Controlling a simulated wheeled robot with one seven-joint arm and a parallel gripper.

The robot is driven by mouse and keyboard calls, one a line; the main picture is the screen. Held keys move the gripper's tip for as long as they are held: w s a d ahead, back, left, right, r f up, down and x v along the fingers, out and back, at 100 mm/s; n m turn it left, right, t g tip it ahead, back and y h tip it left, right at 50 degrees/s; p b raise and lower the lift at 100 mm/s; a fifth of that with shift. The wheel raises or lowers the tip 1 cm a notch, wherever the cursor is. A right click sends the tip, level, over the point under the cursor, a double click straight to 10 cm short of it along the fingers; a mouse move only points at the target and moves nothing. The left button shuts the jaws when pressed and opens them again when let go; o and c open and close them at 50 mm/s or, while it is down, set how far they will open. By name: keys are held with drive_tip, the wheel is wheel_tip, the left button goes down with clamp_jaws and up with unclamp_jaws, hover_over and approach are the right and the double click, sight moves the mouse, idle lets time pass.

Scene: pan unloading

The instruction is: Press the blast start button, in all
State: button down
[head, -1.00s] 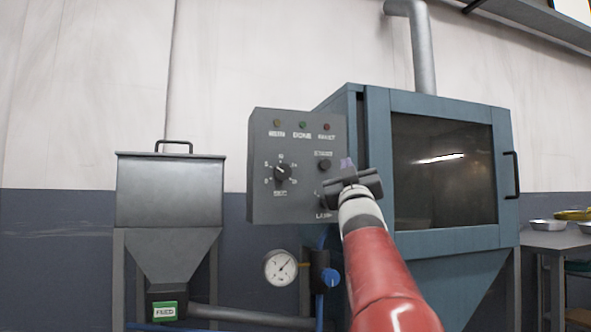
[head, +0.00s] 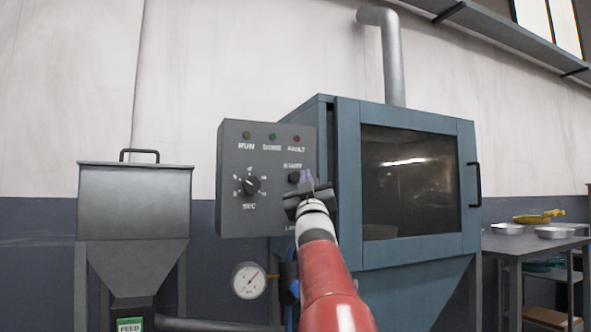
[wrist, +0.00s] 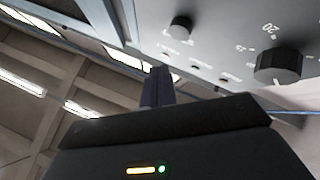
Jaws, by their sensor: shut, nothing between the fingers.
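The start button (head: 294,177) is a dark round knob under its label on the grey control panel (head: 232,200). In the wrist view the button (wrist: 181,27) stands out from the panel at the top. My gripper (head: 307,178) is shut and empty, its fingertips just right of the button in the head view and partly overlapping its edge. In the wrist view the closed fingers (wrist: 158,85) point toward the panel, with a gap in the picture below the button. Contact is not visible. The lower panel control is hidden behind my gripper.
The timer dial (head: 252,186) sits left of the button, below small indicator lamps (head: 272,136). The blue blast cabinet (head: 345,200) stands close on the right, its door shut. A hopper (head: 133,205) and gauge (head: 248,281) are left and below. A table (head: 520,243) with pans is far right.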

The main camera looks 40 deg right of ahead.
sight(295, 177)
drive_tip(key=shift+w+d+p, duration=0.2)
drive_tip(key=shift+w+p, duration=0.1)
drive_tip(key=shift+w, duration=0.45)
drive_tip(key=shift+w+d+p, duration=0.15)
drive_tip(key=shift+w+p, duration=0.1)
drive_tip(key=shift+w, duration=0.5)
idle(0.9)
drive_tip(key=shift+w+d, duration=0.1)
drive_tip(key=shift+w, duration=0.3)
